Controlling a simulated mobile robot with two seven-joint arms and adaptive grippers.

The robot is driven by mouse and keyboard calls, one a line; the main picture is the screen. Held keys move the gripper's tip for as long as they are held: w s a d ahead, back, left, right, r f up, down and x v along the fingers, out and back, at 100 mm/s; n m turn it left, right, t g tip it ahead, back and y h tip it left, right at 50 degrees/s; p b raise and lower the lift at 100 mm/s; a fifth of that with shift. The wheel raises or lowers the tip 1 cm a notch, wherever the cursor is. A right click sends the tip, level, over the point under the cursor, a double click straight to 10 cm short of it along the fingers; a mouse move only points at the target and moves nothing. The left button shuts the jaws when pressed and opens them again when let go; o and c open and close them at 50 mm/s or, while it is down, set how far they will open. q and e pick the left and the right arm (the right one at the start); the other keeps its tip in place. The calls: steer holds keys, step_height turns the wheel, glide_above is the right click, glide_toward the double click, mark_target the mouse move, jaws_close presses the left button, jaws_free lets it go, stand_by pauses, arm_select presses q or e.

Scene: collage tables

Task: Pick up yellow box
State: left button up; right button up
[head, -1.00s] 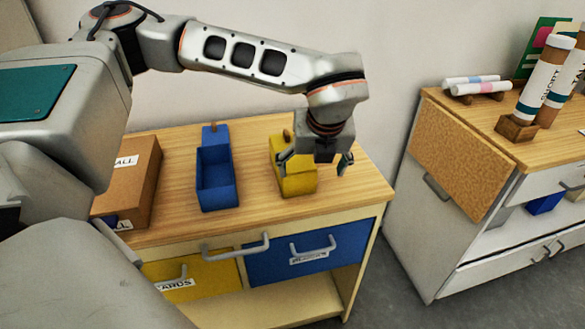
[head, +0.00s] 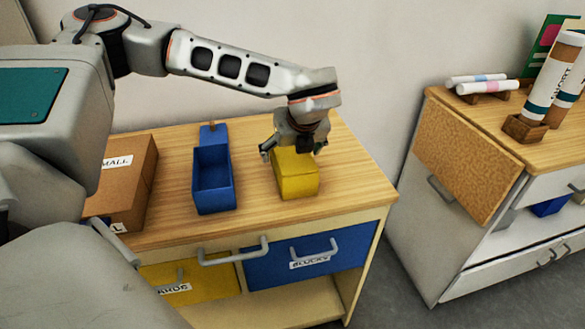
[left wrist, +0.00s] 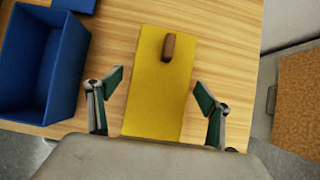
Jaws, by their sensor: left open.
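The yellow box (head: 298,178) stands closed on the wooden tabletop (head: 350,190), toward its right side. In the left wrist view the yellow box (left wrist: 155,95) shows its lid with a small brown knob (left wrist: 168,47). My left gripper (head: 293,148) is open above the far part of the box. In the left wrist view the open fingers (left wrist: 157,95) lie one on each side of the box, with gaps to both. In the head view the gripper hides the box's far end and knob. My right gripper is not in view.
An open blue box (head: 213,185) stands left of the yellow box, with a gap between. A brown carton (head: 130,185) is further left. A second cabinet (head: 400,215) with a cork board (head: 465,155) stands right, across a floor gap. A wall is behind.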

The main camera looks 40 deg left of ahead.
arm_select(q)
steer(key=shift+c, duration=1.2)
steer(key=c, duration=1.3)
steer(key=shift+c, duration=0.2)
steer(key=shift+r, duration=0.15)
